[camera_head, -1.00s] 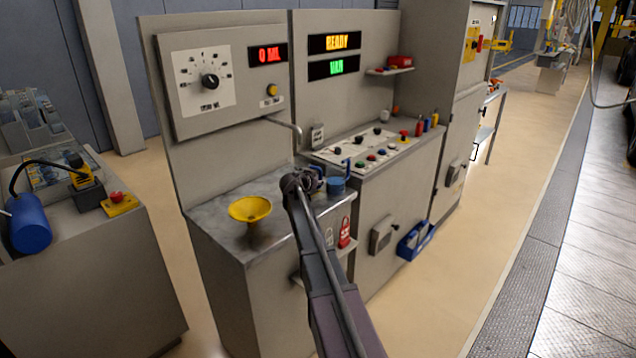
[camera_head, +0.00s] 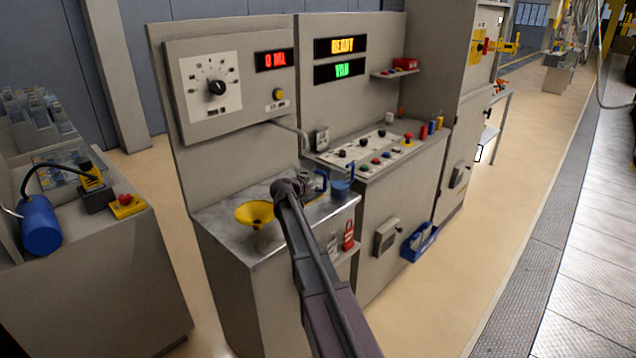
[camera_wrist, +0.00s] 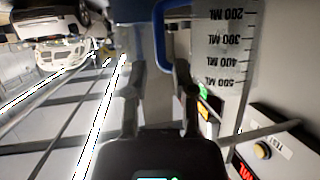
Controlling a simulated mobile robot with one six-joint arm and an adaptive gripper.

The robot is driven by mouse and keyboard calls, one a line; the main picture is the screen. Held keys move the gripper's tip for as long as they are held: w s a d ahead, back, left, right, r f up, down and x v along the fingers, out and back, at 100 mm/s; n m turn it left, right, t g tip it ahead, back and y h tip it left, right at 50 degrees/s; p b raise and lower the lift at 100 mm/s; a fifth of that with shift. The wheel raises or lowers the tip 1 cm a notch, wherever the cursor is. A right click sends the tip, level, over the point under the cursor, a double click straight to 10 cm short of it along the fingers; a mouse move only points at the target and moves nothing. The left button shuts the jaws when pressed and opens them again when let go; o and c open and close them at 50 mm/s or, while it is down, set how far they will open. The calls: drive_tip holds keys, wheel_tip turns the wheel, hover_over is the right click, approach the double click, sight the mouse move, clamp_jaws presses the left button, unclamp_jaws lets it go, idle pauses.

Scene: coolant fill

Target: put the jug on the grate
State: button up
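In the wrist view, the jug's blue handle (camera_wrist: 163,42) runs down from the top edge, with its curved end close to the fingertips. The jug's grey body (camera_wrist: 222,60) stands to the right and bears upside-down marks from 200 to 500 ML. My gripper (camera_wrist: 157,65) has its two dark fingers spread with a gap between them; it appears open, close to the handle. In the head view, my gripper (camera_head: 288,187) is over the steel counter, left of a blue handle (camera_head: 321,181). The grate cannot be clearly made out; my arm hides part of the counter.
A yellow funnel (camera_head: 254,214) sits left of my gripper. A metal spout (camera_head: 293,130) overhangs the counter below the dial panel (camera_head: 216,88).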

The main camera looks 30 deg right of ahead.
drive_tip(key=shift+p+v, duration=0.6)
drive_tip(key=shift+v, duration=1.5)
drive_tip(key=s+a+f+n+g+y, duration=0.2)
drive_tip(key=s+a+f+n+y, duration=0.1)
drive_tip(key=s+a, duration=0.5)
drive_tip(key=s+a+f+n+g+y, duration=0.2)
drive_tip(key=s+a+f+n+y, duration=0.2)
drive_tip(key=s+a, duration=0.4)
drive_tip(key=s+a+f+n+g+y, duration=0.3)
drive_tip(key=s+a, duration=0.5)
drive_tip(key=s, duration=0.9)
drive_tip(key=shift+f+n+y, duration=0.75)
drive_tip(key=shift+n+y, duration=0.05)
drive_tip(key=shift+n, duration=0.2)
drive_tip(key=shift+a, duration=0.1)
